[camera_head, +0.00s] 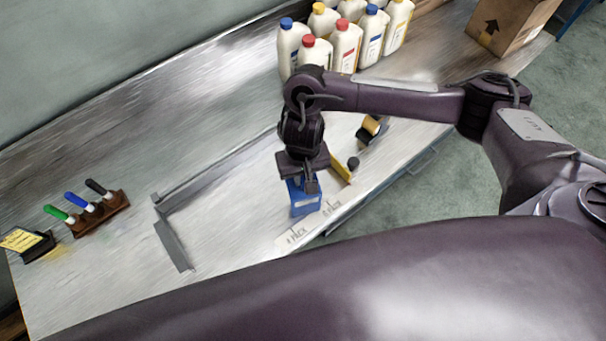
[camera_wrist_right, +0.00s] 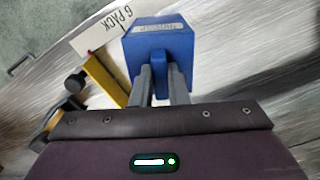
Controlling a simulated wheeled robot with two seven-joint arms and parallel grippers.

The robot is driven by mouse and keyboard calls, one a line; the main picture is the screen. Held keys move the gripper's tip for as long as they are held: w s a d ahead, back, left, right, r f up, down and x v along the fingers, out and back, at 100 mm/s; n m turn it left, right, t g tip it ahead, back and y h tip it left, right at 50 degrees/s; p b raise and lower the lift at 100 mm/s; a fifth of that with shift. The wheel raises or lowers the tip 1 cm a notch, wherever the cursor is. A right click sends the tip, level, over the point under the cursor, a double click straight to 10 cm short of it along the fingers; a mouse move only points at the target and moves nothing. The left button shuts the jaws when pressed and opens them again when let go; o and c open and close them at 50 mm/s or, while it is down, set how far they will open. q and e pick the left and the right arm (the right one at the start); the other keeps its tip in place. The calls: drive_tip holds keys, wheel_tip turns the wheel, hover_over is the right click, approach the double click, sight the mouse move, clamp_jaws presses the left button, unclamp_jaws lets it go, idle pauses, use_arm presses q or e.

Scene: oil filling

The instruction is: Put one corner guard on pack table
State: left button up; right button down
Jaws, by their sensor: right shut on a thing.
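A blue block-like piece with a label, which looks like the corner guard (camera_head: 305,203), is at the pack table (camera_head: 100,270)'s front part. My right gripper (camera_head: 305,183) is shut on its upper part from above. In the right wrist view the blue corner guard (camera_wrist_right: 158,48) sits between the two grey fingers (camera_wrist_right: 160,80), which grip a narrow blue tab. I cannot tell whether the guard touches the table. My left gripper is not in view.
Several white bottles (camera_head: 345,45) stand at the back. A yellow-and-black tool (camera_head: 345,168) lies right of the guard. A grey angled frame (camera_head: 170,245) lies left. Markers in a brown holder (camera_head: 100,212) stand further left. A cardboard box (camera_head: 505,25) is at the back right.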

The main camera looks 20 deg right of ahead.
drive_tip(key=c, duration=1.4)
unclamp_jaws()
drive_tip(key=shift+f, duration=0.1)
wheel_tip(320, 180, up, 12)
drive_tip(key=p, duration=0.2)
